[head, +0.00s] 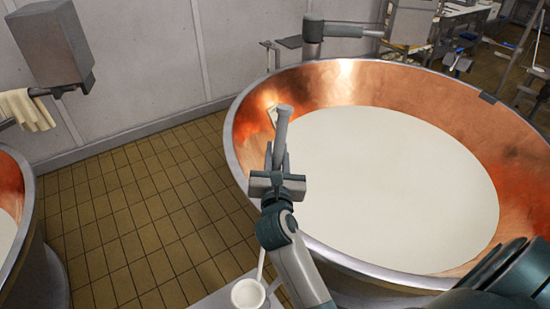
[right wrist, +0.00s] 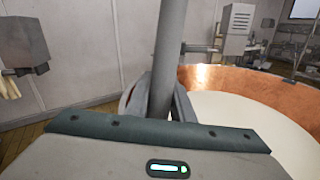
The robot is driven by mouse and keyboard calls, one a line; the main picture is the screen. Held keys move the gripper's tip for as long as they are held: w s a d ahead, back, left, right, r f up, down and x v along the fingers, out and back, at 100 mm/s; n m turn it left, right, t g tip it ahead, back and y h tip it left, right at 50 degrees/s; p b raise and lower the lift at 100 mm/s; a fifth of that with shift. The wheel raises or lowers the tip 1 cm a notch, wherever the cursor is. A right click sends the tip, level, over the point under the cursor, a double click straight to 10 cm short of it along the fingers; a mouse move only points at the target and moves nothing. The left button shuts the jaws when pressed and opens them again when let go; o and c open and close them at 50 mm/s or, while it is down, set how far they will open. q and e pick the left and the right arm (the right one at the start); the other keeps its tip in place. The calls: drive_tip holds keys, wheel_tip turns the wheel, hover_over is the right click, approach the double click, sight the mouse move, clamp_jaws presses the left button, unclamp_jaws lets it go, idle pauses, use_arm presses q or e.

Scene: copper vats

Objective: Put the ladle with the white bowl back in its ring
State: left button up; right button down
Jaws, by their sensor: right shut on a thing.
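My right gripper (head: 276,160) is shut on the grey upper handle (head: 283,128) of a ladle, over the left rim of the large copper vat. The handle stands close to upright, and its top end rises above the fingers. In the right wrist view the handle (right wrist: 168,50) runs up between the two fingers (right wrist: 163,105). Lower down, a thin pale shaft leads to a white bowl (head: 247,293), outside the vat. The arm hides the middle of the ladle. I cannot clearly make out the ring. My left gripper is not in view.
The large copper vat (head: 234,165) is full of white liquid (head: 400,180). A small pale object (head: 272,115) shows at its left inner wall. A light grey surface (head: 215,300) lies by the bowl. Another vat (head: 35,255) stands at left, with clear tiled floor (head: 140,200) between.

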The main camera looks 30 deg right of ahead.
drive_tip(key=shift+r, duration=0.1)
idle(0.4)
drive_tip(key=shift+d+f+b, duration=0.1)
drive_tip(key=shift+f+b, duration=0.55)
wheel_tip(320, 180, down, 10)
drive_tip(key=d+b, duration=0.2)
drive_tip(key=b, duration=0.6)
drive_tip(key=shift+w+d+b, duration=0.25)
drive_tip(key=shift+w+b, duration=0.15)
drive_tip(key=shift+w, duration=0.05)
drive_tip(key=shift+f, duration=0.1)
idle(0.6)
